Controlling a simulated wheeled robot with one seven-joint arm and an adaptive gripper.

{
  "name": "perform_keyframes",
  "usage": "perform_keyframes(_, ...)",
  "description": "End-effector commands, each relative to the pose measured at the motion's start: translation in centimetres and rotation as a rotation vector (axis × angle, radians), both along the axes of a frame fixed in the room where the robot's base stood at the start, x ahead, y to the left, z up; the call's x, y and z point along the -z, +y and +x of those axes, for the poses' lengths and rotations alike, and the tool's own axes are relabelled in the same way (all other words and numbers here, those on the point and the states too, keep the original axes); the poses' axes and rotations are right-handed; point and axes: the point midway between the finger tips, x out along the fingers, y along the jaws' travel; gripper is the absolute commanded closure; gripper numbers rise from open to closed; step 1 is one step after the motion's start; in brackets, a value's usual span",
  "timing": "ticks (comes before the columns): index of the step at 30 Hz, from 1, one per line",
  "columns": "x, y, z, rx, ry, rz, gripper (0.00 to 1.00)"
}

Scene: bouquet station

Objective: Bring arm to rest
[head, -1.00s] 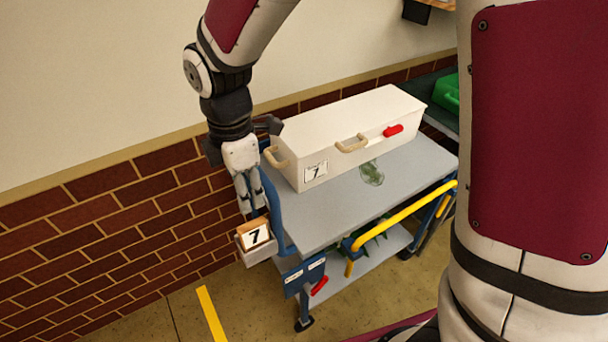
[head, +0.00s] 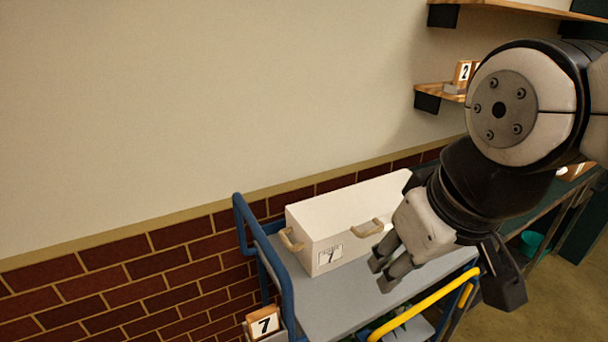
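My gripper (head: 383,274) is at the right of the head view, in front of the white box and above the cart's top. My dark wrist and a round pale arm joint cover the right side of the view.
A long white box (head: 312,217) marked 7, with tan handles, sits on the grey-topped cart (head: 345,304) against the brick wall. A yellow rail (head: 425,306) edges the cart. A number 7 card (head: 264,324) is at its left end. Wooden shelves (head: 440,90) hang at upper right.

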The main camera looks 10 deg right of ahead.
Motion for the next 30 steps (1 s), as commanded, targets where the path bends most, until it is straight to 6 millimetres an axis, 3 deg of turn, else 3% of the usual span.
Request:
perform_keyframes(6,-0.10,-0.67,-1.46,0.120,-0.031,0.051,0.64)
perform_keyframes(30,-0.13,-0.65,-1.42,0.120,-0.031,0.050,0.64)
